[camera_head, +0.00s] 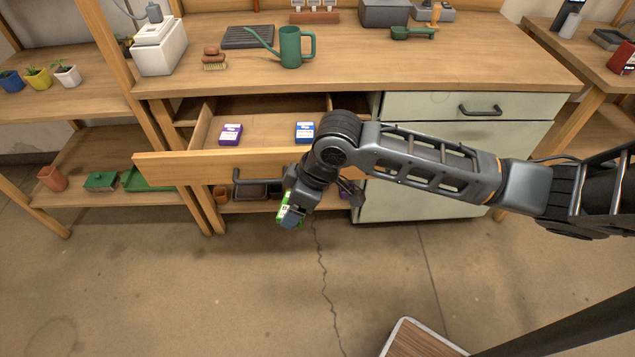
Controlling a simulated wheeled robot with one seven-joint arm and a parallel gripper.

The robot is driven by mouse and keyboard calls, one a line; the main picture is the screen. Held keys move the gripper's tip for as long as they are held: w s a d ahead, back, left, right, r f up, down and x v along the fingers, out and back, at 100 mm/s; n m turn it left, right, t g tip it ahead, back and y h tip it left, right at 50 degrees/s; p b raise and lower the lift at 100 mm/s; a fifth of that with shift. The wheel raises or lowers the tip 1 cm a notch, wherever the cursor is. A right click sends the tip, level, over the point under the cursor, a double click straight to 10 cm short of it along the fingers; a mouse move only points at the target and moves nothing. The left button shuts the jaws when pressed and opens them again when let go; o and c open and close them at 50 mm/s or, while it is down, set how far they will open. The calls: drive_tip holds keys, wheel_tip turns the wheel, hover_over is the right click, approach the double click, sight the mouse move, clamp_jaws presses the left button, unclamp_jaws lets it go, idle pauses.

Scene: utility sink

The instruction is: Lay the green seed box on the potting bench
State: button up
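The green seed box (283,208) shows as a small green and white piece at my gripper (290,212), in front of the open drawer and below its front edge. My gripper appears shut on it; the fingers and wrist hide much of the box. The potting bench (370,62) is the wooden worktop behind and above my gripper. My arm reaches in from the right, across the front of the bench.
The open drawer (190,168) holds a purple box (231,134) and a blue box (305,132). On the bench stand a green watering can (291,48), a brush (214,61), a black tray (248,37) and a green scoop (412,33). The bench's front middle and right are clear.

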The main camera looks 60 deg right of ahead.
drive_tip(key=w+a+f+m+h, duration=0.1)
drive_tip(key=w+a+f+m, duration=0.1)
drive_tip(key=a, duration=0.3)
drive_tip(key=w+a+f+m, duration=0.2)
drive_tip(key=w+a+f, duration=0.1)
drive_tip(key=a+f, duration=0.1)
drive_tip(key=shift+a+f+m+h, duration=0.3)
drive_tip(key=shift+a+f+h, duration=0.1)
drive_tip(key=shift+a, duration=0.3)
drive_tip(key=shift+s+f, duration=0.15)
drive_tip(key=shift+d+r, duration=0.1)
drive_tip(key=shift+r, duration=0.1)
